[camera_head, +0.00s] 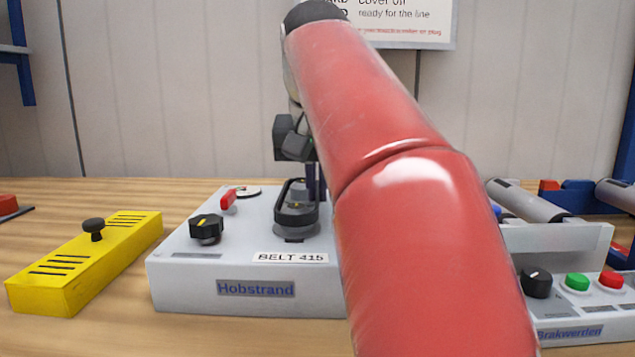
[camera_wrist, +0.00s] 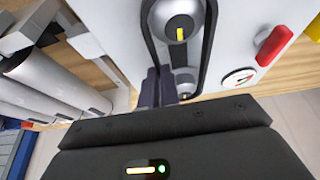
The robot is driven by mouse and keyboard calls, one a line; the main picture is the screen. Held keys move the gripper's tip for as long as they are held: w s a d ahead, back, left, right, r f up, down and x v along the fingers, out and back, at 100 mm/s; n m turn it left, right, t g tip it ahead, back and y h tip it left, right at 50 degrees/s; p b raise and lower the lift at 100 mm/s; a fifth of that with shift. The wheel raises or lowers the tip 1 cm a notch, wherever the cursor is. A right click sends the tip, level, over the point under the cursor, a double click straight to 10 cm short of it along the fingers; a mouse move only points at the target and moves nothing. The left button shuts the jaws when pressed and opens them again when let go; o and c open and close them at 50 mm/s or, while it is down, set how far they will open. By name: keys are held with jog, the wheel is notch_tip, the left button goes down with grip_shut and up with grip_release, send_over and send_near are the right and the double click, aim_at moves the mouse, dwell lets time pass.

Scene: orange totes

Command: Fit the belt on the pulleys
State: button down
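The grey drive unit labelled Hobstrand (camera_head: 180,270) stands on the table, with a BELT 415 label on top. The black belt (camera_head: 283,205) forms a long loop around the near pulley (camera_head: 296,231) and the far one, partly hidden by my arm. In the wrist view the belt (camera_wrist: 209,45) encircles the large pulley (camera_wrist: 180,28) and the smaller pulley (camera_wrist: 184,84). My gripper's dark fingers (camera_wrist: 159,88) are close together at the belt's left strand and appear shut on it. They also show in the head view (camera_head: 314,180). Whether the belt sits in the grooves I cannot tell.
A yellow cover (camera_head: 70,275) with a black knob lies left of the unit. The unit has a black knob (camera_head: 206,228) and a red lever (camera_head: 229,199). A Brakwerden control box (camera_head: 585,320) and a roller stand (camera_head: 555,237) are at right.

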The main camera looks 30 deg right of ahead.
jog(key=shift+f, duration=0.45)
dwell(0.5)
jog(key=c, duration=1.6)
grip_release()
jog(key=shift+o, duration=0.2)
jog(key=shift+r+p, duration=2.3)
jog(key=shift+r, duration=1.15)
